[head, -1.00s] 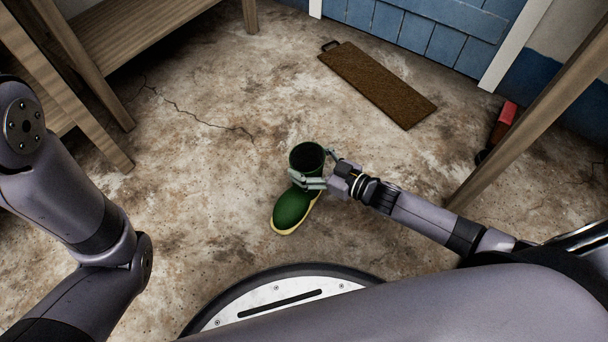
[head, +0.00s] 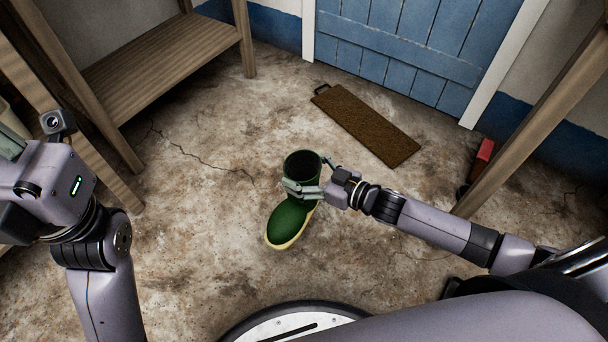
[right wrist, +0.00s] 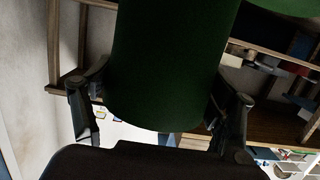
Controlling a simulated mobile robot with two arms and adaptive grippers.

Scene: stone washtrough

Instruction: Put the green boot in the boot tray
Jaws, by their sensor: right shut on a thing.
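The green boot (head: 291,217), with a pale yellow sole edge, is upright with its toe towards me in the middle of the head view. My right gripper (head: 311,176) is shut on its shaft from the right. In the right wrist view the green shaft (right wrist: 170,60) fills the space between the two fingers (right wrist: 160,120). I cannot tell how far the sole is from the floor. My left gripper (head: 12,146) is at the left edge, partly cut off, away from the boot. No clear boot tray shows; a flat brown rectangle with a dark handle (head: 368,125) lies beyond the boot.
A wooden bench (head: 165,60) stands at the back left, and a wooden post (head: 535,110) rises at the right. A blue door (head: 400,50) is at the back. A red and brown object (head: 479,166) lies by the post. Floor around the boot is clear.

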